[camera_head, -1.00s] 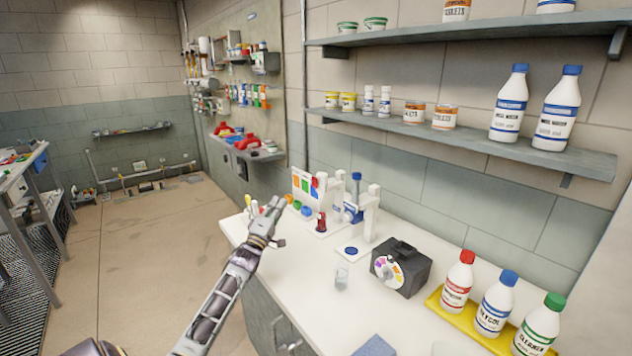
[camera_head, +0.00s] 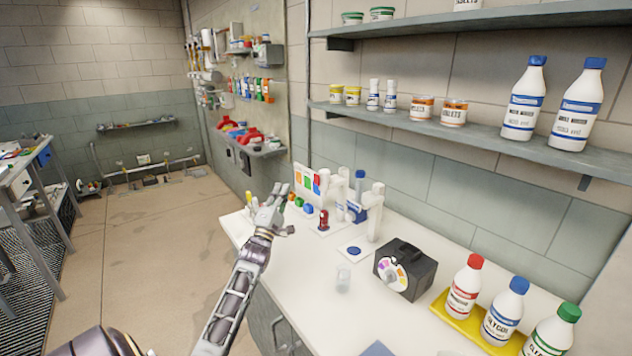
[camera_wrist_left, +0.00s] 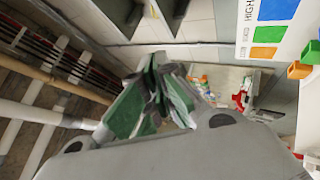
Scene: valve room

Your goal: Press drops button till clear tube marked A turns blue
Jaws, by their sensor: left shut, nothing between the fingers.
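My left gripper (camera_head: 278,195) is shut and empty, held above the back left part of the white bench, in front of a colour card (camera_head: 307,182). In the left wrist view its green and grey fingers (camera_wrist_left: 155,98) are close together. A white stand with a blue part (camera_head: 355,210) is on the bench to the right of the gripper, with a small red and dark item (camera_head: 323,220) beside it. A small clear cup (camera_head: 343,281) stands nearer. I cannot make out a tube marked A or a drops button. My right gripper is not in view.
A dark box with a coloured dial (camera_head: 404,268) stands right of the cup. Several capped bottles stand on a yellow tray (camera_head: 444,303) at the right. Small coloured blocks (camera_head: 300,204) sit by the card. Shelves (camera_head: 470,135) overhang the bench. The front middle of the bench is mostly clear.

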